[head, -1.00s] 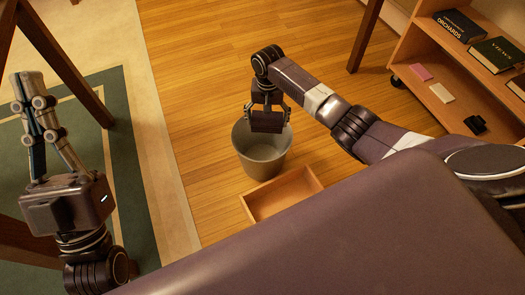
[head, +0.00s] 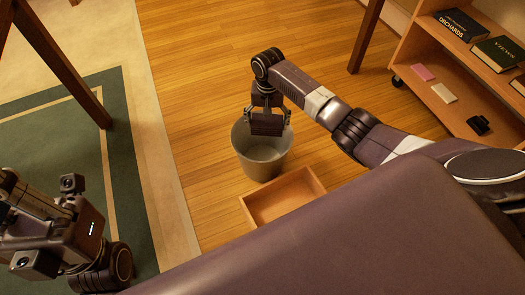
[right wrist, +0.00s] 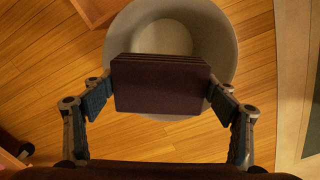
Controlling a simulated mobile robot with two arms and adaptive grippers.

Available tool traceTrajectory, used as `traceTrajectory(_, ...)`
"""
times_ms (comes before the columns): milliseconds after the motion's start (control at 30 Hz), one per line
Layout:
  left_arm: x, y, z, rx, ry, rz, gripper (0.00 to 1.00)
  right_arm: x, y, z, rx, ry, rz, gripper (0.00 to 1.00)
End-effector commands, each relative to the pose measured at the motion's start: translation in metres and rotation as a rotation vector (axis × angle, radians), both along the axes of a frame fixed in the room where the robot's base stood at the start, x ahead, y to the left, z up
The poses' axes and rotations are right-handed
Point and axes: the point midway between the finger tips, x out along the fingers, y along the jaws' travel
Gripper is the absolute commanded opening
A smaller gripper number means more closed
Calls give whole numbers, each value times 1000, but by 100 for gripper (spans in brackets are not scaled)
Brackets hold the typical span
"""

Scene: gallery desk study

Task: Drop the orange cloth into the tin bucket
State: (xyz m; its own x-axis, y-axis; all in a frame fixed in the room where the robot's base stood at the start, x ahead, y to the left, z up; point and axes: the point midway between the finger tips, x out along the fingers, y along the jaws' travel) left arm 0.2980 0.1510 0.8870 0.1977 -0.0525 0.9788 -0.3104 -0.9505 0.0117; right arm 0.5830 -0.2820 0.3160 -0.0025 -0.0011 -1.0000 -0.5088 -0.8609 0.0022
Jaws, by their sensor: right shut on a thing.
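The tin bucket (head: 263,165) is a grey, open-topped pail standing upright on the wood floor. It also shows in the right wrist view (right wrist: 222,40), with its inside seen behind the held thing. My right gripper (head: 267,120) is shut on a dark purple-brown, layered block-like thing (right wrist: 162,88), held between both finger pads over the bucket's mouth. The bucket's far rim is partly hidden by the gripper. I see no orange cloth in either view. My left gripper (head: 15,195) is at the left edge, its fingers partly cut off.
A shallow wooden open box (head: 310,182) lies on the floor just in front of the bucket. A wheeled wooden shelf (head: 415,75) at right holds books and small items. A green rug (head: 75,150) and wooden legs are at left. Floor behind the bucket is clear.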

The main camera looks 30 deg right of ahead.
Motion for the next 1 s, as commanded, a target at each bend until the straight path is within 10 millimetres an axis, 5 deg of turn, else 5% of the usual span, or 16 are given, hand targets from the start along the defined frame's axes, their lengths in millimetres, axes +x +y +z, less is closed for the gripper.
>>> traceTrajectory(200,0,0,0,-1,-2,0,0,0,0,0,-1,-1,0,54)
traceTrajectory(233,0,0,0,0,-1,0,0,0,0,0,-1,-1,0,80)
traceTrajectory(400,0,0,0,0,-1,0,0,0,0,0,-1,-1,0,99)
traceTrajectory(767,0,0,0,-1,-1,1,0,0,0,3,-1,-1,0,99)
traceTrajectory(1000,0,0,0,0,-1,0,0,2,0,41,1,-5,1,99)
